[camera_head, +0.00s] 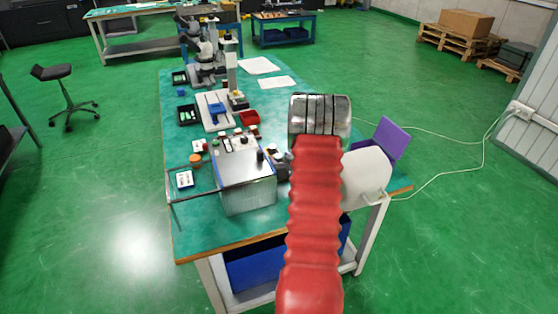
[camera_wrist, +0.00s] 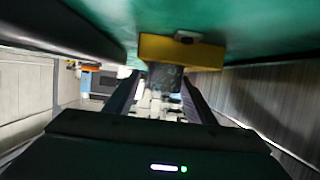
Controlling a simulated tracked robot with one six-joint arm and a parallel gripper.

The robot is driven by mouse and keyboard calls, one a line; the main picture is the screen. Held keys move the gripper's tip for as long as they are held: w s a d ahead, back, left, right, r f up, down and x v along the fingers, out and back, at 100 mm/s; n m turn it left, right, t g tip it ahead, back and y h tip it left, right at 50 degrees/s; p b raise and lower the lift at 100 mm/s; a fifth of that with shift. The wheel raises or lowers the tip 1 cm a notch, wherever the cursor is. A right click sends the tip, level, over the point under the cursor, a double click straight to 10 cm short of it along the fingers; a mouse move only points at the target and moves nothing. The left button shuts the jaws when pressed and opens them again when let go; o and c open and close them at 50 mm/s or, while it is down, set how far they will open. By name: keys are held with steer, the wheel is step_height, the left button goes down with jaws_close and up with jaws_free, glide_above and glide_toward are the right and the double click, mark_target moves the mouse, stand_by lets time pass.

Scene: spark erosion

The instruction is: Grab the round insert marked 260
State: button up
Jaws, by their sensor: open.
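I cannot make out a number 260 on anything, so I cannot tell which item is the round insert. In the head view a small round orange piece (camera_head: 195,159) lies on the green table (camera_head: 190,232), left of a grey metal box (camera_head: 243,165). My gripper (camera_wrist: 160,92) shows in the wrist view with its two dark fingers apart. A yellow block (camera_wrist: 205,52) with a dark grey part (camera_wrist: 165,77) below it shows beyond and between the fingers; I cannot tell whether they touch. In the head view my arm hides the gripper.
A white tag card (camera_head: 184,179) lies by the box. A purple panel (camera_head: 390,138) stands right of my arm. The table's front left corner is clear.

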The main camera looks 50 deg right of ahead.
jaws_close()
stand_by(0.5)
steer(key=shift+r, duration=0.15)
step_height(320, 180, up, 18)
stand_by(0.7)
stand_by(0.5)
